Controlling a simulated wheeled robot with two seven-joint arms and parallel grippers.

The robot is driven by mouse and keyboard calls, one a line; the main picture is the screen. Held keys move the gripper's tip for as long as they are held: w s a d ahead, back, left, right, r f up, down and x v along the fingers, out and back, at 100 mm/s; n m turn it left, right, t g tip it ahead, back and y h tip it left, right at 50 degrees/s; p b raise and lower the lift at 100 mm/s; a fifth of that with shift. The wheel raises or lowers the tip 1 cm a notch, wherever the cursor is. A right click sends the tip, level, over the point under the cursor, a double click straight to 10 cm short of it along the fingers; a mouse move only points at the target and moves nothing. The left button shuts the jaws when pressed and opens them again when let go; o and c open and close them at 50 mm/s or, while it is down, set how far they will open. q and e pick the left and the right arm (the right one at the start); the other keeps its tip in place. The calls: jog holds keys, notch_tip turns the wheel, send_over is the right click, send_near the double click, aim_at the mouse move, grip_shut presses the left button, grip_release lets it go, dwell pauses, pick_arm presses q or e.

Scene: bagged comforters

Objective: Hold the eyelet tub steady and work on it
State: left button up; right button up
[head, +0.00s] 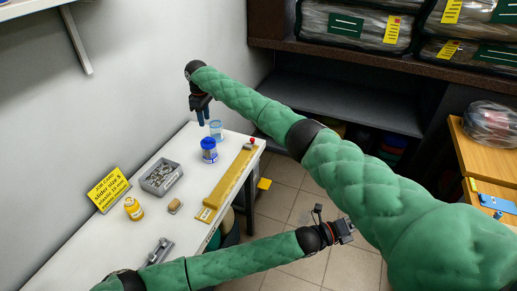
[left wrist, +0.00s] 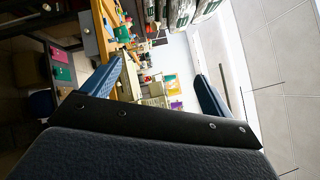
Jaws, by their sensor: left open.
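I cannot tell which is the eyelet tub. My right gripper (head: 203,116) points down just left of and above the clear tub; whether it touches it, or how far its fingers are apart, does not show. My left gripper (head: 347,229) is open and empty over the floor, right of the table. Its two blue fingers stand wide apart in the left wrist view (left wrist: 158,78).
On the white table (head: 78,247) are a grey bin of small parts (head: 161,177), a yellow jar (head: 133,209), a tan block (head: 175,206), a long yellow ruler (head: 228,185) and a yellow job card (head: 108,189). Bagged comforters (head: 355,24) fill the shelf behind. My right arm crosses above the floor.

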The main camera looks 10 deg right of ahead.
pick_arm(q)
jog(key=w+a+f+t, duration=0.3)
jog(key=w+a, duration=0.6)
jog(key=w, duration=0.4)
jog(key=m+t+y, duration=0.4)
jog(key=t+y, duration=0.2)
jog(key=y, duration=0.4)
send_near(209, 149)
jog(key=w, duration=0.1)
jog(key=w+d+f, duration=0.1)
jog(key=w, duration=0.1)
jog(key=w+d+f, duration=0.1)
jog(key=shift+w+d+f, duration=0.1)
jog(key=shift+w+f, duration=0.05)
jog(key=shift+w+f+t+y, duration=0.1)
jog(key=shift+f+t+y, duration=0.2)
jog(key=shift+f+y, duration=0.1)
jog(key=shift+w+f, duration=0.1)
jog(key=shift+x, duration=3.75)
jog(key=shift+f, duration=0.15)
